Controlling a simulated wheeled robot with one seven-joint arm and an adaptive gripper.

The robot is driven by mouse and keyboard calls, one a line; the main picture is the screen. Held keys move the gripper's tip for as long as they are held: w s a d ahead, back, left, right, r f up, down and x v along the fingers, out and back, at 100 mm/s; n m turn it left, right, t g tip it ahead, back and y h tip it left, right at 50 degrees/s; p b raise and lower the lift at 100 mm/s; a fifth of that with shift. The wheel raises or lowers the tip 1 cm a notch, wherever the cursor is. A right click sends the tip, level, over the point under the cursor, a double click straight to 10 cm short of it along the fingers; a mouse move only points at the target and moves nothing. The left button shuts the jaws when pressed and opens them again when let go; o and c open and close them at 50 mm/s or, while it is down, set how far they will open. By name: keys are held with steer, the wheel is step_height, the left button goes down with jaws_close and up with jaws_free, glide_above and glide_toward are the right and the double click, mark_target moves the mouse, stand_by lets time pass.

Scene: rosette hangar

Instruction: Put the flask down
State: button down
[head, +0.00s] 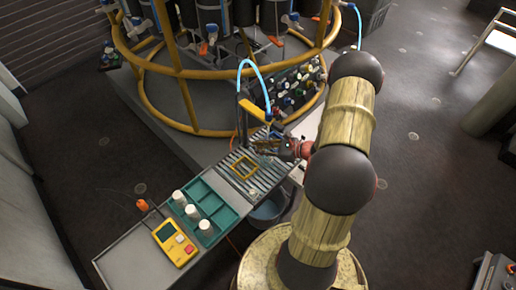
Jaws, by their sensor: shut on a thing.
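My gripper (268,146) is at the end of my arm, over the far part of the slatted grey bench top (266,178). It is shut on the flask, which is too small and too covered by the fingers to make out clearly. A yellow square outline (244,168) lies on the slats, just left of and nearer than my gripper. The square looks empty. I cannot tell how high the flask is above the slats.
A green compartment tray (222,212) with 3 white cylinders (205,227) stands nearer on the bench. A yellow handheld device (174,243) lies beside it. A yellow-railed machine (190,72) stands behind. A bucket (268,212) sits below.

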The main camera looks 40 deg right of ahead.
steer(key=shift+f, duration=0.15)
steer(key=c, duration=1.7)
jaws_free()
steer(key=shift+o, duration=0.2)
steer(key=shift+s+d+r, duration=0.1)
steer(key=shift+r, duration=0.15)
steer(key=p+v, duration=0.4)
steer(key=v, duration=0.7)
steer(key=shift+s+d, duration=0.15)
steer(key=shift+s, duration=0.2)
